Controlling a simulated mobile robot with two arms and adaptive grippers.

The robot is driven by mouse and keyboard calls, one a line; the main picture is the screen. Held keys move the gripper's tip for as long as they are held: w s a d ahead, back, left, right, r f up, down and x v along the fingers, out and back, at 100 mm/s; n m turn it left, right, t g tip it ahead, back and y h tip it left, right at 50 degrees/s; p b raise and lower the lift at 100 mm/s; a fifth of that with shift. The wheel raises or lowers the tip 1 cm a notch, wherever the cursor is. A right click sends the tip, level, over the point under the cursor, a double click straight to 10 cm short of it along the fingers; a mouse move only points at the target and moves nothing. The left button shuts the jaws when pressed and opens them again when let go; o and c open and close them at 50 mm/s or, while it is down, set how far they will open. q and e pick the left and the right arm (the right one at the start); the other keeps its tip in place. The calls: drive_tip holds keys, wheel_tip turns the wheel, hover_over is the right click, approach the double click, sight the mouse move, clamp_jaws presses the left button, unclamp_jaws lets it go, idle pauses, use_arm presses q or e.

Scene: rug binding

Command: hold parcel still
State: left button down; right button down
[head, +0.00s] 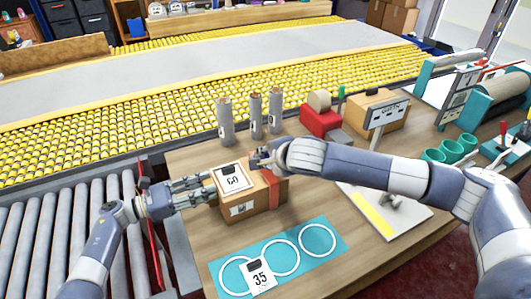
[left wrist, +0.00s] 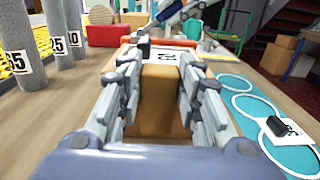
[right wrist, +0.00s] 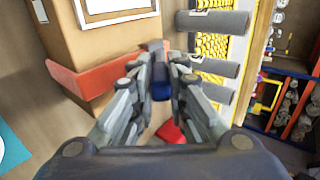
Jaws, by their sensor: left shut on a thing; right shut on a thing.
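My right gripper (head: 260,156) is just beyond the parcel's top. In the right wrist view it is shut on a small dark blue thing (right wrist: 161,82), and the red strip (right wrist: 95,85) reaches close to its fingertips. The blue thing's full shape is hidden.
A teal mat (head: 301,262) with white rings and a card marked 35 (head: 261,279) lies in front. Grey cylinders (head: 256,116), a red dispenser (head: 320,120) and another box (head: 372,112) stand behind. A white board (head: 385,212) and teal cups (head: 451,148) are to the right.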

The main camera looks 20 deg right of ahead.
drive_tip(key=shift+s+d+f, duration=0.1)
drive_tip(key=shift+d+f, duration=0.05)
drive_tip(key=shift+f, duration=0.2)
drive_tip(key=c, duration=1.6)
unclamp_jaws()
drive_tip(key=shift+o, duration=0.2)
drive_tip(key=shift+r, duration=0.1)
drive_tip(key=shift+s+r, duration=0.3)
drive_tip(key=v, duration=1.1)
drive_tip(key=shift+o, duration=0.4)
